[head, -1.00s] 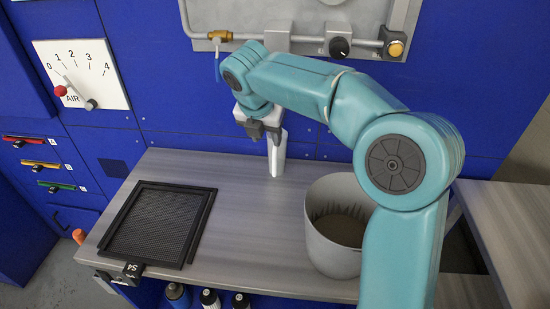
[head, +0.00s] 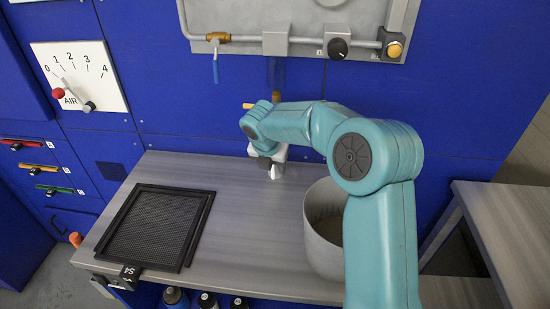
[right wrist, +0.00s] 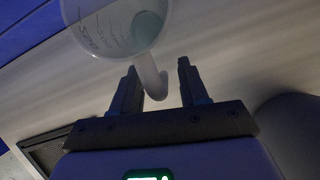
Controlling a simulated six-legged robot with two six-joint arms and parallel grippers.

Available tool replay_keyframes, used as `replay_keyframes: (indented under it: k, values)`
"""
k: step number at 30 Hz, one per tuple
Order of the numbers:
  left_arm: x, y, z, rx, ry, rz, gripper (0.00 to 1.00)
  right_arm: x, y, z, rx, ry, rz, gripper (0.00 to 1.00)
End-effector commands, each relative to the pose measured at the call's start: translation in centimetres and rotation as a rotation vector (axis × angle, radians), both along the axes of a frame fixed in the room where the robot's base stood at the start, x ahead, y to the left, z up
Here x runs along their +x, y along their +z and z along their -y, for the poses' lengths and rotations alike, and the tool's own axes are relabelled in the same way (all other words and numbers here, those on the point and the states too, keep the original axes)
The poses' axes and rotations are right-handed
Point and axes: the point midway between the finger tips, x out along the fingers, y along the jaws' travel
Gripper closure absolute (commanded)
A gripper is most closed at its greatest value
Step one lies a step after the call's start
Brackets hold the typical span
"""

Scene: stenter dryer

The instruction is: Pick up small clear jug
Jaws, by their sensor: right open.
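The small clear jug (right wrist: 120,25) hangs into the top of the right wrist view, its round body printed with graduation marks. Its curved handle (right wrist: 151,78) points down toward my right gripper (right wrist: 158,88). The two dark fingers are open, one on each side of the handle's end, with clear gaps; nothing is gripped. In the head view my right gripper (head: 267,165) is low over the back of the bench, partly hidden by its own wrist. A pale piece of the jug (head: 278,170) shows beside it; the rest is hidden. My left gripper is not in view.
The grey bench (head: 245,230) carries a black mesh frame (head: 155,225) at left and a large grey bin (head: 320,240) at right, partly behind my arm. A blue wall panel with pipes (head: 310,40) rises behind. Free bench lies between frame and bin.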

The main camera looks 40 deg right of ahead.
Motion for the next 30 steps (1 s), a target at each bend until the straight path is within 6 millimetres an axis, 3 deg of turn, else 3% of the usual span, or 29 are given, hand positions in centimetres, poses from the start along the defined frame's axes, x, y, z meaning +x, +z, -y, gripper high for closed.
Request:
replay_keyframes:
  k: [9,10,14,25,30]
  values:
    - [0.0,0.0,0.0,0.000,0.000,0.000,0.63,0.2,-1.0,0.4,0.001,-0.001,0.001,0.56]
    - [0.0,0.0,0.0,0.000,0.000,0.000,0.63,0.2,-1.0,0.4,0.001,-0.001,0.001,0.59]
    - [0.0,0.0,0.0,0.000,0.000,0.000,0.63,0.2,-1.0,0.4,0.001,-0.001,0.001,1.00]
    - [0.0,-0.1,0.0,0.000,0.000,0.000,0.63,0.2,-0.8,0.3,0.000,-0.001,0.002,1.00]
    - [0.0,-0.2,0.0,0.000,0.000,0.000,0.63,-0.2,0.4,-0.2,-0.001,-0.001,0.005,1.00]
